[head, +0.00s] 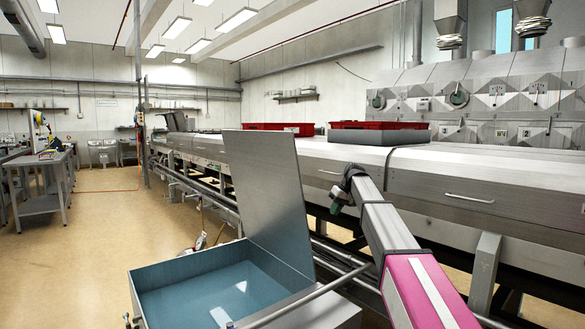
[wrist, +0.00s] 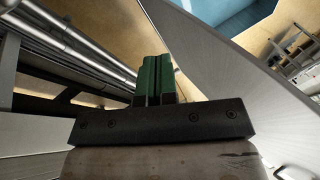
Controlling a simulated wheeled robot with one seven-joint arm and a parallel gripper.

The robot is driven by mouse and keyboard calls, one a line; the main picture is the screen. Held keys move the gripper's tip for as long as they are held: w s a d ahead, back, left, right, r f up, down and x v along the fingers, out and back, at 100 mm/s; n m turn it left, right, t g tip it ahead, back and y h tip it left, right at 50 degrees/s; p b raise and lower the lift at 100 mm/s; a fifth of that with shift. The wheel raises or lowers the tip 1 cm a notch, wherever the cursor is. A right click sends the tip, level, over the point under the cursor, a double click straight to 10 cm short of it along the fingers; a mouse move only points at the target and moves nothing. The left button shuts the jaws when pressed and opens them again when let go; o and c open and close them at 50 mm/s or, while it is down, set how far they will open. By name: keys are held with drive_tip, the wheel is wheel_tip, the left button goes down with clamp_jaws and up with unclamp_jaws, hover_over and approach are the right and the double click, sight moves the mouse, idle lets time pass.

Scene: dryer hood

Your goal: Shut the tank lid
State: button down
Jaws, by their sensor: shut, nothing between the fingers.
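The tank (head: 165,278) is a grey metal box with a blue inside, low in the front of the head view. Its flat grey lid (head: 265,185) stands open, roughly upright, along the tank's right side. My gripper (head: 338,207) is right of the lid, on the side away from the tank opening, with a gap seen between them. In the wrist view my green fingers (wrist: 155,80) are together and hold nothing. The lid (wrist: 205,55) slants past them there, and a blue bit of the tank (wrist: 210,12) shows beyond it. Contact with the lid cannot be told.
A long metal machine (head: 450,185) runs behind and right of my arm. Metal pipes (wrist: 85,45) pass beside the gripper in the wrist view. Red trays (head: 378,126) rest on the machine. A worktable (head: 38,175) stands far left, with open floor (head: 110,220) between.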

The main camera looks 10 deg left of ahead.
sight(293, 166)
drive_tip(key=w+a+r+n+y, duration=0.1)
drive_tip(key=w+a+r, duration=0.15)
drive_tip(key=r, duration=0.65)
drive_tip(key=w+a+r+n+g, duration=0.15)
drive_tip(key=a+r, duration=0.25)
drive_tip(key=r, duration=0.5)
drive_tip(key=w+a+r+n+t+y, duration=0.15)
drive_tip(key=a+r, duration=0.25)
drive_tip(key=r, duration=0.5)
drive_tip(key=shift+g+h, duration=0.45)
drive_tip(key=shift+g, duration=0.05)
drive_tip(key=shift+s+a+f, duration=0.75)
drive_tip(key=shift+a+f, duration=0.5)
drive_tip(key=shift+f, duration=0.3)
drive_tip(key=shift+s+a+f, duration=0.8)
drive_tip(key=shift+a+f, duration=0.45)
drive_tip(key=shift+f, duration=0.3)
drive_tip(key=shift+s+a+f, duration=0.75)
drive_tip(key=shift+a+f, duration=0.5)
drive_tip(key=shift+f, duration=0.3)
